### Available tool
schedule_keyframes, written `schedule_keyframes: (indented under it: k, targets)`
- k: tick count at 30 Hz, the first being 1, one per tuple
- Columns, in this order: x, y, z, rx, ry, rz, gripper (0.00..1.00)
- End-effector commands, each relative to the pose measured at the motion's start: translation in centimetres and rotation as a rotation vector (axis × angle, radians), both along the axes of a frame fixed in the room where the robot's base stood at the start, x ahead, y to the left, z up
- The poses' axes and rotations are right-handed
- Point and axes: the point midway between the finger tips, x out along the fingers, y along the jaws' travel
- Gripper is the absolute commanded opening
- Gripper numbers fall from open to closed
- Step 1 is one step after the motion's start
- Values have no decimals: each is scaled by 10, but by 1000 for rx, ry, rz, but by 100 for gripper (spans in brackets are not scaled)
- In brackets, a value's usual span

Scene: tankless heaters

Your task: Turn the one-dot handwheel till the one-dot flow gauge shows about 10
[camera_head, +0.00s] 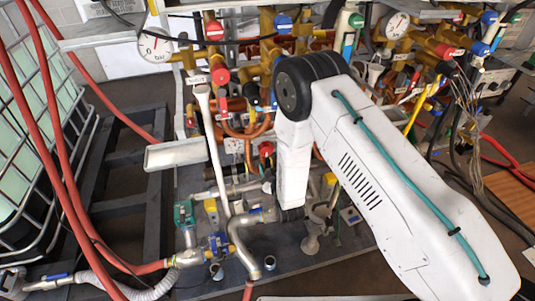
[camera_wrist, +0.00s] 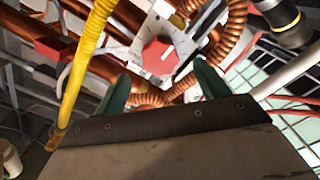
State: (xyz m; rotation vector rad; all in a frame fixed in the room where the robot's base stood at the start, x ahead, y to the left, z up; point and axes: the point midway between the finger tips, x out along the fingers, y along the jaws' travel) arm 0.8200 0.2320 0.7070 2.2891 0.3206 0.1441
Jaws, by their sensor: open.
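In the wrist view, the two green fingers of my gripper (camera_wrist: 162,88) stand apart with nothing between them. A red knob (camera_wrist: 158,56) with a white pointer mark sits on a pale marked plate beyond the fingertips, apart from them. In the head view, a white round gauge (camera_head: 155,45) is at the upper left and another gauge (camera_head: 397,25) at the upper right; their readings are too small to tell. A red handwheel (camera_head: 220,74) is below and right of the left gauge. I cannot tell which handwheel or gauge has one dot. My gripper's fingers cannot be made out there.
Copper coils (camera_wrist: 222,40) and a yellow hose (camera_wrist: 84,60) lie close around the knob. A blue handwheel (camera_head: 283,24) and several other valves crowd the manifold behind my arm. A white caged tank (camera_head: 30,130) stands at the left, with red hoses in front.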

Motion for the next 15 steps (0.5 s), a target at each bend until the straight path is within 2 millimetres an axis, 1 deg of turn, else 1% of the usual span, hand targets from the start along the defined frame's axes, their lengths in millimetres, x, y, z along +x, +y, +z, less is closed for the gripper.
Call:
schedule_keyframes:
  k: [1, 3, 6, 10, 15]
  targets:
    - [9, 2, 0, 2, -3, -1, 73]
    - [20, 5, 1, 3, -2, -1, 73]
    - [33, 9, 0, 2, -1, 0, 73]
    - [43, 12, 0, 2, 1, 0, 73]
    - [47, 13, 0, 2, 2, 0, 73]
